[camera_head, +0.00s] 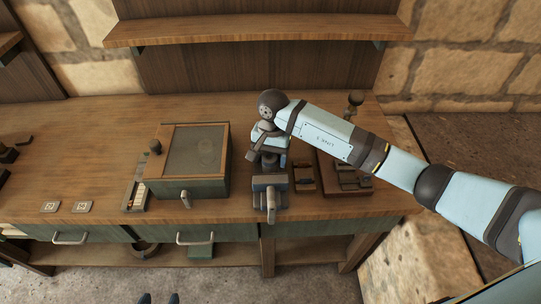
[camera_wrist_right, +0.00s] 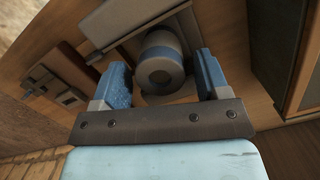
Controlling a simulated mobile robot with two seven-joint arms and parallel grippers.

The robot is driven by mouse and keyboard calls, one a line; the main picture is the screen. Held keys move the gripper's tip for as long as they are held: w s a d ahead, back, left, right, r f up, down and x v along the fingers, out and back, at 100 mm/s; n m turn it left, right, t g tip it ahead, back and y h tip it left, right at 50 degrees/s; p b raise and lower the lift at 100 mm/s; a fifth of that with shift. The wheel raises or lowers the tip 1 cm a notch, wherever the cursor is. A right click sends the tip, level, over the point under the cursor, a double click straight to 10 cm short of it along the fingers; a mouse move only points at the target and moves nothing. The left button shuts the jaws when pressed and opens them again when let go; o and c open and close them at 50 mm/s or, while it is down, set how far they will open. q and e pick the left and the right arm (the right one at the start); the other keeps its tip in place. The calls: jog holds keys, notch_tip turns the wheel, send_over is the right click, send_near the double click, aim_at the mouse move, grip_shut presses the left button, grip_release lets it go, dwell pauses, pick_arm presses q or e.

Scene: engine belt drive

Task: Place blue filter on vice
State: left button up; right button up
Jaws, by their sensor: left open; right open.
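A round blue-grey cylinder with a pale ring and central hole, apparently the filter (camera_wrist_right: 158,68), is between my right gripper's blue fingers (camera_wrist_right: 162,86). Gaps show on both sides, so the fingers are open around it. In the head view, my right gripper (camera_head: 269,158) points down just behind the vice and mostly hides the filter. Whether the filter touches the vice is unclear. My left gripper is out of view.
Small wooden trays (camera_head: 304,178) and a dark stand with a knob (camera_head: 345,170) are to the right. A shelf (camera_head: 255,30) hangs above. The left part of the bench is mostly clear.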

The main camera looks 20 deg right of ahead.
jog(key=shift+r, duration=0.25)
jog(key=shift+w+r, duration=0.15)
jog(key=shift+r, duration=0.05)
notch_tip(320, 180, up, 11)
jog(key=w+d+b, duration=0.1)
jog(key=b, duration=0.1)
jog(key=shift+w+r, duration=0.15)
